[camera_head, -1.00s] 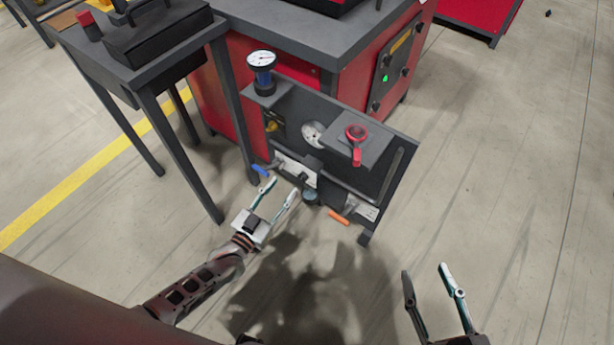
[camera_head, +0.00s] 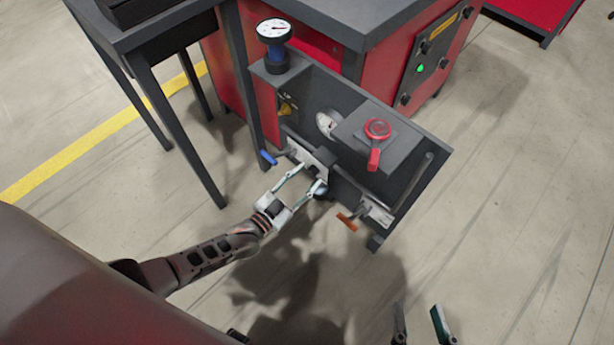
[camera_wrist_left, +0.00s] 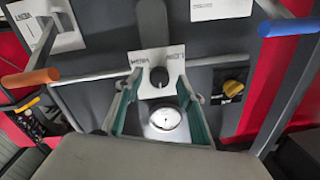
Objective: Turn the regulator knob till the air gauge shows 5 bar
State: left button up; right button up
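In the left wrist view a black knob (camera_wrist_left: 158,76) sits on a white lettered plate (camera_wrist_left: 148,59) on the dark panel. My right gripper (camera_head: 420,322) is open and empty, low in the head view, partly cut off.
A blue handle (camera_head: 268,157) and an orange handle (camera_head: 347,221) stick out beside the plate. A yellow knob (camera_head: 287,107), a red-ringed valve (camera_head: 378,130) and a larger top gauge (camera_head: 274,31) are nearby.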

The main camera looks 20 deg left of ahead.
pick_arm(q)
jog(key=shift+w, duration=0.15)
grip_shut()
jog(key=shift+n, duration=1.5)
grip_release()
jog(key=v, duration=1.2)
